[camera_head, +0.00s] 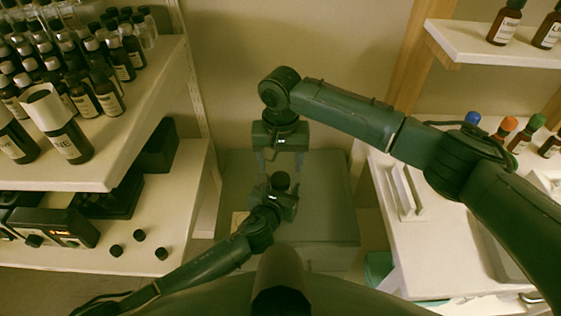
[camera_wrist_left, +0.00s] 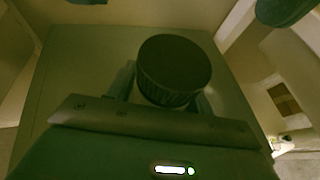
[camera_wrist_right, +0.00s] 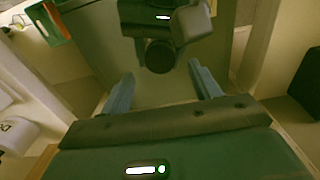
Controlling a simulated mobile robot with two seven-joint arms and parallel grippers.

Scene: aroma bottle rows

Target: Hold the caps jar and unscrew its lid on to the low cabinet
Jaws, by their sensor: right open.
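The caps jar shows mostly as its round dark ribbed lid (camera_head: 280,181), upright over the low cabinet (camera_head: 335,205), a grey-green box. My left gripper (camera_head: 279,197) is shut around the jar below the lid. In the left wrist view the lid (camera_wrist_left: 174,70) sits between the two fingers and hides most of the jar's body. My right gripper (camera_head: 280,164) is open and empty, pointing down just behind the lid. In the right wrist view the lid (camera_wrist_right: 160,57) lies ahead, apart from the spread fingertips. The lid is on the jar.
The left shelf (camera_head: 120,160) holds many dark bottles. Several loose black caps (camera_head: 140,235) and dark devices (camera_head: 55,226) are on the lower shelf. A white counter (camera_head: 405,255) with bottles stands right. The cabinet top has free room around the grippers.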

